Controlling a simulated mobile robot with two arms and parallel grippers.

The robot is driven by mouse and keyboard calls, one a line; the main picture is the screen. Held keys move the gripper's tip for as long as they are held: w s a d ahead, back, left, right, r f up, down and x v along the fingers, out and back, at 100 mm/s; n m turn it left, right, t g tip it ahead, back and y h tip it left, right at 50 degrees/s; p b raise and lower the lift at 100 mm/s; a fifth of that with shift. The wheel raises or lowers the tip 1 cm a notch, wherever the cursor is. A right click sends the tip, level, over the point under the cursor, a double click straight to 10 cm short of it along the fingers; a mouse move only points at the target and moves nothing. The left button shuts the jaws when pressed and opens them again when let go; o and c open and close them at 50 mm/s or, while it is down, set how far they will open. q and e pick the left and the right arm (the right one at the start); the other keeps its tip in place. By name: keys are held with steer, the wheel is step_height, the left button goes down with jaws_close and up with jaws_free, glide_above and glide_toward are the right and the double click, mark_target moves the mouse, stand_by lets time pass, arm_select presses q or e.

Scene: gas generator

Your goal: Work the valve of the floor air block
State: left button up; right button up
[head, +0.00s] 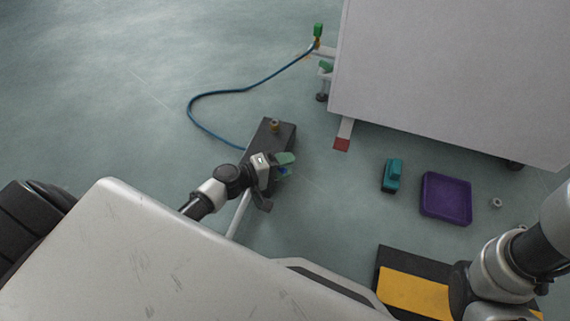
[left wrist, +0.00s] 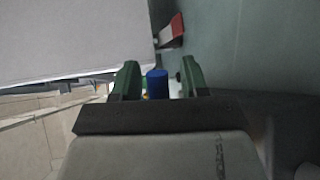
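The floor air block (head: 284,133) is a dark box on the floor left of the big grey cabinet, with a brass fitting (head: 274,126) on top and a blue hose at its far end. My left gripper (head: 286,166) is at its near right side and hides part of it. In the left wrist view the green fingers (left wrist: 160,80) stand apart. A blue knob (left wrist: 157,84), seemingly the valve handle, shows between them with a gap on each side. I cannot tell how deep it sits between them. My right arm shows at the lower right, but its gripper is out of view.
The blue hose (head: 205,94) curves to a green-topped fitting (head: 318,32) by the grey cabinet (head: 450,75). A red-ended foot (head: 342,142) juts from the cabinet. A teal object (head: 391,175), purple tray (head: 446,198), metal nut (head: 495,203) and yellow-black mat (head: 412,291) lie to the right.

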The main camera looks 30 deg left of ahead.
arm_select(q)
steer(key=p+v, duration=0.4)
steer(key=v, duration=0.7)
steer(key=shift+w, duration=0.1)
